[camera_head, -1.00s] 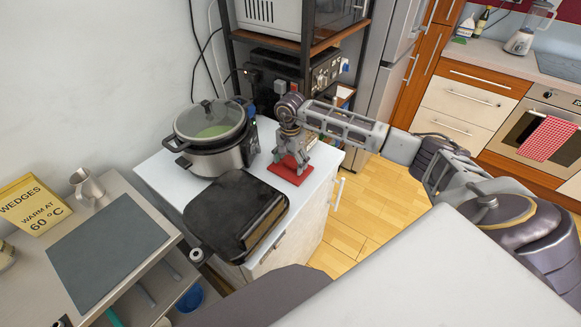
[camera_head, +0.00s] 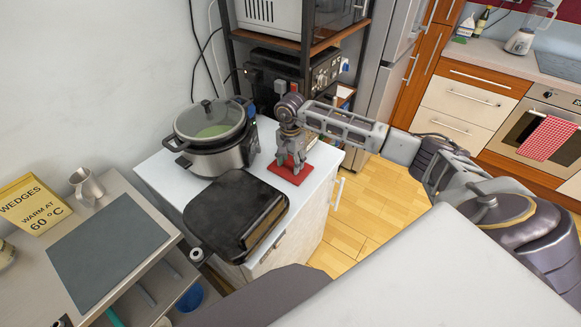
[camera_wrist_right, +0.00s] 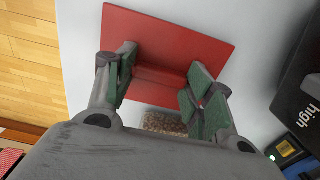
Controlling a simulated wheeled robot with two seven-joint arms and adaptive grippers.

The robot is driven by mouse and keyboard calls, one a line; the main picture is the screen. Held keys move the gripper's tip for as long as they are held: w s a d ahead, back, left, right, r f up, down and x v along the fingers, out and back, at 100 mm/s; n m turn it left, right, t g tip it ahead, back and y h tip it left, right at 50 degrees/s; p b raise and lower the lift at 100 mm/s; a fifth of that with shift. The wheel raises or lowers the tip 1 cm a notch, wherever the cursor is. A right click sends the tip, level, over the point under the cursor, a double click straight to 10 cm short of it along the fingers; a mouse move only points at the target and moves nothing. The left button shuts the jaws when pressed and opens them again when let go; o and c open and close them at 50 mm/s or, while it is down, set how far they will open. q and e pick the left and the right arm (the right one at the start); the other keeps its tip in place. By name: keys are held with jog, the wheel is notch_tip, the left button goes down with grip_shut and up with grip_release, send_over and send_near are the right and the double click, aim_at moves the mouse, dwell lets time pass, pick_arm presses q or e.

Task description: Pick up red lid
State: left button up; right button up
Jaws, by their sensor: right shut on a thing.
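The red lid (camera_head: 288,173) is a flat square plate at the right back part of the white counter, under my right gripper (camera_head: 291,163). In the right wrist view the lid (camera_wrist_right: 185,42) has a raised red bar across its middle. My right gripper (camera_wrist_right: 160,76) points down with its fingers on either side of this bar, shut on it. The fingers hide part of the lid. I cannot tell whether the lid is clear of what lies under it. My left gripper is not in view.
A slow cooker (camera_head: 208,135) stands left of the lid, and a black contact grill (camera_head: 232,210) is in front. A brown speckled patch (camera_wrist_right: 165,123) shows beside the lid. A dark metal shelf (camera_head: 290,50) rises behind. The counter's right edge is close.

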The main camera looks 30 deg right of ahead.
aim_at(290, 163)
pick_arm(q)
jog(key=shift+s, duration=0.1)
pick_arm(e)
jog(key=shift+r, duration=0.75)
notch_tip(290, 163, up, 7)
jog(key=shift+f+b, duration=0.1)
jog(key=shift+b, duration=0.35)
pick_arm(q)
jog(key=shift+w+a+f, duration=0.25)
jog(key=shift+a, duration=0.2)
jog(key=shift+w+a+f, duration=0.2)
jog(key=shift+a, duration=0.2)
pick_arm(e)
jog(key=shift+r, duration=0.85)
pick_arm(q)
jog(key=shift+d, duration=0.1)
